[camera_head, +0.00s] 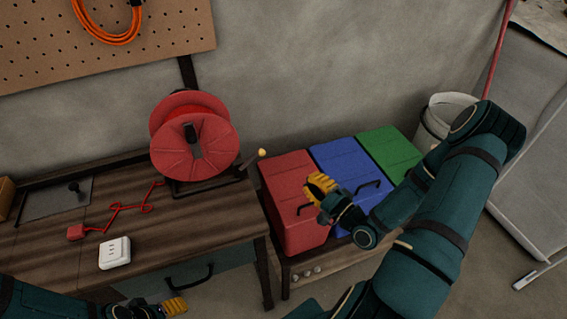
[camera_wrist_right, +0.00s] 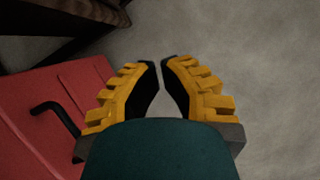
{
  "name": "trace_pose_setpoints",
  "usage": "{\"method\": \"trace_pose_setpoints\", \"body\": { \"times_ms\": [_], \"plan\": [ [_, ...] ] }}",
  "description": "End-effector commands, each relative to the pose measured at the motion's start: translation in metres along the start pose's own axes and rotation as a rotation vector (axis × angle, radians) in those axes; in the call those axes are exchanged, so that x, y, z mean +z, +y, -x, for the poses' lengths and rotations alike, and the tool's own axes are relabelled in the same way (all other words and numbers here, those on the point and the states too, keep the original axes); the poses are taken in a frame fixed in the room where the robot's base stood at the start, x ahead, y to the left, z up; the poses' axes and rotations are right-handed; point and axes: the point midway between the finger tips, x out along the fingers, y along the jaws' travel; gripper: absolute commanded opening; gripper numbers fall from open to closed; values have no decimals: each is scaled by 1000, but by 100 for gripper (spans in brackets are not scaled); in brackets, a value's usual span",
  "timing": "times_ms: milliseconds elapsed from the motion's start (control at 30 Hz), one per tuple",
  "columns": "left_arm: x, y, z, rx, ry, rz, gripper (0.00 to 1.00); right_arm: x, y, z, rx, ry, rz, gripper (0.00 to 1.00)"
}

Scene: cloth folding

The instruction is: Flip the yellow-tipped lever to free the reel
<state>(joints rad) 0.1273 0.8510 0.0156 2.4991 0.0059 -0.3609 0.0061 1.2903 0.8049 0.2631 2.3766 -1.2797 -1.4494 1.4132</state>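The red reel (camera_head: 194,139) stands in a dark frame at the back of the wooden bench. The lever's yellow tip (camera_head: 262,153) shows right of the reel, on a short arm near the bench's back right corner. My right gripper (camera_head: 318,184) is over the red bin, to the right of and nearer than the lever, and apart from it. In the right wrist view its yellow fingers (camera_wrist_right: 162,61) have tips close together with a narrow gap and nothing between them. My left gripper (camera_head: 176,306) is low at the bench's front edge; its fingers are too small to read.
Red (camera_head: 291,190), blue (camera_head: 352,172) and green (camera_head: 390,153) bins stand on a low shelf right of the bench. A red cord (camera_head: 120,208) and a white socket box (camera_head: 114,253) lie on the bench. A white bucket (camera_head: 441,113) is at right.

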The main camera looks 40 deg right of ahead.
Motion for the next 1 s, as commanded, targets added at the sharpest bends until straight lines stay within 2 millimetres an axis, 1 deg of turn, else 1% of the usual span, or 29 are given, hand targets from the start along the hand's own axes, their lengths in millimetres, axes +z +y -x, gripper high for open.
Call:
{"method": "trace_pose_setpoints", "body": {
  "times_ms": [167, 500, 567, 600, 700, 800, 1000],
  "plan": [
    [0, 0, 0, 0, 0, 0, 61, 1, 0, -21, -1, -4, 1, 0],
    [1, -1, -2, 0, -2, -1, 61, 1, 0, -88, -1, -4, 2, 0],
    [1, -1, -2, 0, -2, -1, 61, 1, 0, -99, -1, -4, 1, 0],
    [1, -1, -2, 0, -2, -1, 61, 5, 0, -104, -1, -5, -1, 0],
    [1, -1, -2, 0, -2, -1, 61, 16, 0, -113, 0, -4, -2, 0],
    [1, 0, -2, 0, -2, -1, 61, 23, 0, -120, 0, -3, -1, 0],
    [1, 0, -2, 0, -2, -1, 61, 28, 0, -126, 1, 0, 0, 0]
  ]
}}
